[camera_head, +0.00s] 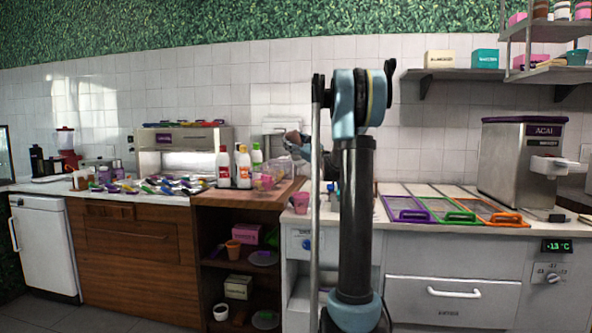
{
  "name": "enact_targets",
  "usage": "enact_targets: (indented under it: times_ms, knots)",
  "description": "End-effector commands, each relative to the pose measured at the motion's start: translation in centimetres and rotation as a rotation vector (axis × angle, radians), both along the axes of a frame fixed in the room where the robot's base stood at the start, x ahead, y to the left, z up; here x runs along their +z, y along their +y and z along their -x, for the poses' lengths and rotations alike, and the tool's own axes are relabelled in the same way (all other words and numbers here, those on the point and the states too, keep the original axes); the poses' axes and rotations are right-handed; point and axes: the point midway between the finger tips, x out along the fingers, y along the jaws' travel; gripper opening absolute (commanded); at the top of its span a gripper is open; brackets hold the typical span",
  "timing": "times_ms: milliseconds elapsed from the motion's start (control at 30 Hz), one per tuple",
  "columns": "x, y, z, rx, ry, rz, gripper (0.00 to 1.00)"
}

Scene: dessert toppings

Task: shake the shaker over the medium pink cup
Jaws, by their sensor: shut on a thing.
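A pink cup (300,203) stands upright on the counter just left of my arm's column, near the right end of the wooden counter. My gripper (299,142) is raised above and slightly behind the cup, small and partly hidden by my arm. It is shut on a small brownish thing (292,136), which I take to be the shaker. The shaker looks tilted to the left, but its details are too small to tell. Whether its mouth is directly over the cup cannot be told.
Bottles with red and green caps (242,167) and a clear bin (268,178) with pink things stand left of the cup. Packets (150,185) cover the counter further left. Purple, green and orange framed lids (450,210) and an acai machine (520,160) are on the right.

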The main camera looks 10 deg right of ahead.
Motion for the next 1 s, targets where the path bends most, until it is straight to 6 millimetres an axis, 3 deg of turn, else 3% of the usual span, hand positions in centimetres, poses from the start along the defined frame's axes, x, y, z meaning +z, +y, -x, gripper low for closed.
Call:
enact_targets:
  times_ms: [300, 700, 1000]
  knots:
    - [-0.3, 0.0, 0.0, 0.0, 0.0, 0.0, 0.21]
    - [-7.4, 0.0, -0.1, 0.0, 0.0, 0.0, 0.21]
    - [-8.0, 0.0, 0.0, 0.0, 0.0, 0.0, 0.21]
